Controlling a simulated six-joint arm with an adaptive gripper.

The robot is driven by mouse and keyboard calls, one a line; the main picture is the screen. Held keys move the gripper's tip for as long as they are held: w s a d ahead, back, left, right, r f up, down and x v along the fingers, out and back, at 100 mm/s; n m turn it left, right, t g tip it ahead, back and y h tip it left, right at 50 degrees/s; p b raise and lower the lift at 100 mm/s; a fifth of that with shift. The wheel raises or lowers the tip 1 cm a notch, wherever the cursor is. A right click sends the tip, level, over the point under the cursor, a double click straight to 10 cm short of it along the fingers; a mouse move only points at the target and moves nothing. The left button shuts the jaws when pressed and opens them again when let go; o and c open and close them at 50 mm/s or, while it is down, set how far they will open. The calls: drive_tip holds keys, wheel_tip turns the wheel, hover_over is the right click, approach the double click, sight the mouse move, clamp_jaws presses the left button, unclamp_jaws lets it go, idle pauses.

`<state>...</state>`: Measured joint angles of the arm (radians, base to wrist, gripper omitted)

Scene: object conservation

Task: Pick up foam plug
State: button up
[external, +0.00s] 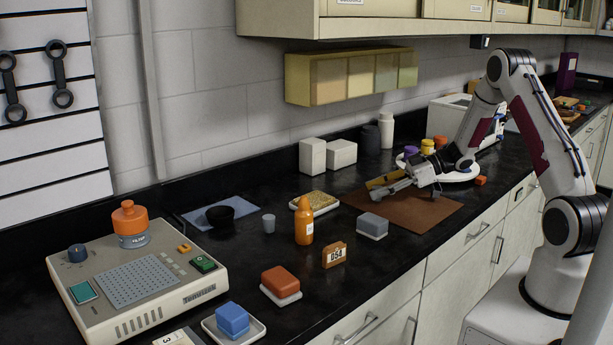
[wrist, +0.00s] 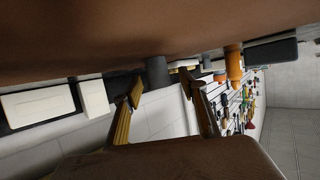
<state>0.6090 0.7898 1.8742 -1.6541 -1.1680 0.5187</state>
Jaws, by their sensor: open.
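I cannot tell for sure which thing is the foam plug. A plain dark grey cylinder (wrist: 157,72) shows in the wrist view at the edge of the brown mat, beyond and between my fingers; I cannot pick it out in the external view. My gripper (external: 381,188) is low over the brown mat (external: 430,212), tilted nearly flat. In the wrist view my gripper (wrist: 165,98) has its two yellowish fingers spread apart, with nothing seen between the tips.
Near the mat are a grey block (external: 372,225), an orange bottle (external: 304,222), a sponge-like slab (external: 316,201) and white boxes (external: 312,155). A red block (external: 280,281), a blue block (external: 232,319) and a scale-like device (external: 140,285) stand farther left.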

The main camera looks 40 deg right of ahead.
sight(378, 187)
drive_tip(key=c, duration=0.8)
drive_tip(key=shift+r, duration=0.15)
drive_tip(key=shift+r, duration=4.85)
